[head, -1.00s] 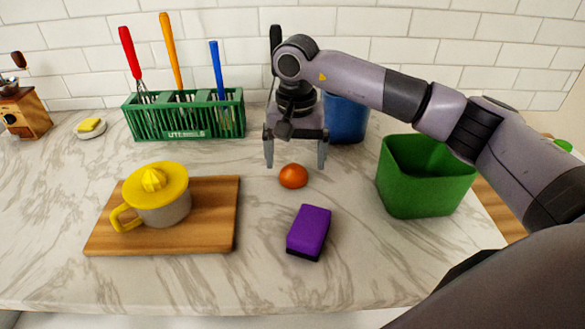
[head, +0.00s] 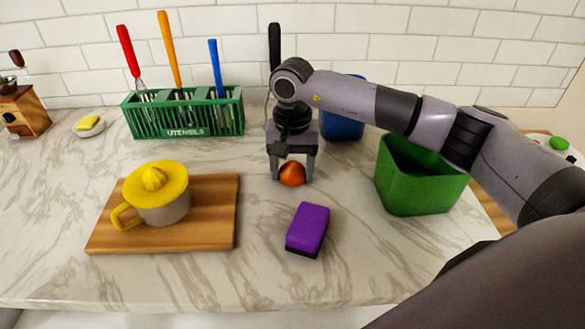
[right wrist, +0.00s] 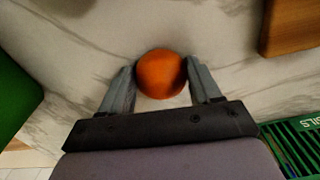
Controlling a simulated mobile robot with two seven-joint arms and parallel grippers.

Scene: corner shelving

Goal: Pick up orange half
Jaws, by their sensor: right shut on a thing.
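The orange half (head: 292,174) is a small rounded orange piece on the marble counter, behind the purple sponge. My right gripper (head: 292,178) comes down over it from above, with one finger on each side. In the right wrist view the orange half (right wrist: 161,74) sits between the two fingertips (right wrist: 162,82), and the jaws are closed on it. It appears to be still at counter height. My left gripper is not in either view.
A purple sponge (head: 307,229) lies in front. A yellow-topped juicer (head: 158,195) stands on a wooden board (head: 215,220) at left. A green utensil holder (head: 185,115) and a blue container (head: 342,126) stand behind; a green bin (head: 415,180) is right.

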